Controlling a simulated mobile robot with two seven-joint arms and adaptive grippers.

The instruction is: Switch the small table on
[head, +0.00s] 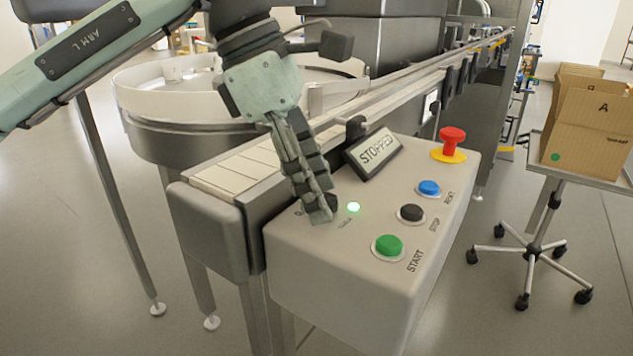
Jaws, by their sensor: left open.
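My left gripper (318,208) comes down from the top left. Its fingers point down onto the left end of the grey control box (325,275), and the tips cover the panel there. The fingers look close together from this angle. A small dark part shows at the tips, but I cannot tell whether it is a switch or whether they touch it. Right beside the tips is a lit green lamp (353,207), with small lettering near it. A round table (160,130) with a white rim stands behind the arm. My right gripper is out of view.
The box also carries a green START button (388,246), a black STOP button (411,213), a blue button (429,188), a red mushroom button (452,140) and a display (374,153) reading STOPPED. A conveyor (228,178) runs behind. Cardboard boxes (590,125) stand on a wheeled stand at right.

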